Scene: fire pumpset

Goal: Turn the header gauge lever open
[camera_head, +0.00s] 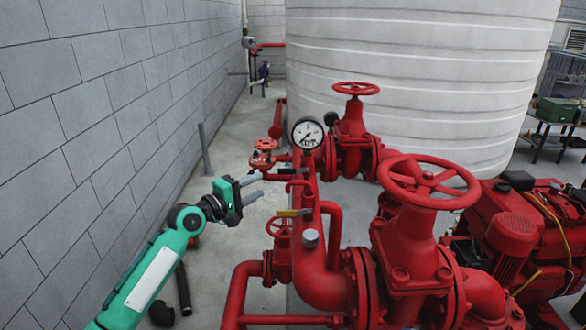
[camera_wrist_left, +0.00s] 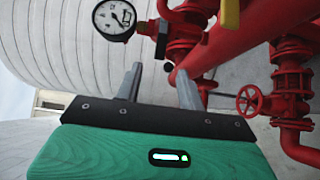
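The white-faced header gauge (camera_head: 307,133) stands on the red header pipe, and it also shows at the top of the left wrist view (camera_wrist_left: 115,19). A small black lever (camera_head: 290,171) sits on the pipework below the gauge; a black handle-like part (camera_wrist_left: 162,38) shows beside the gauge in the wrist view. My left gripper (camera_head: 256,187) is open and empty, left of the header in the head view. Its two grey fingers (camera_wrist_left: 160,88) are apart, pointing toward the pipework, with a visible gap to the black lever. My right gripper is not in view.
A yellow lever (camera_head: 293,213) is on the header nearer to me, also in the wrist view (camera_wrist_left: 229,13). Red handwheels (camera_head: 428,182) and a small red valve (camera_head: 263,155) crowd the pipes. A grey block wall (camera_head: 90,100) bounds the left side.

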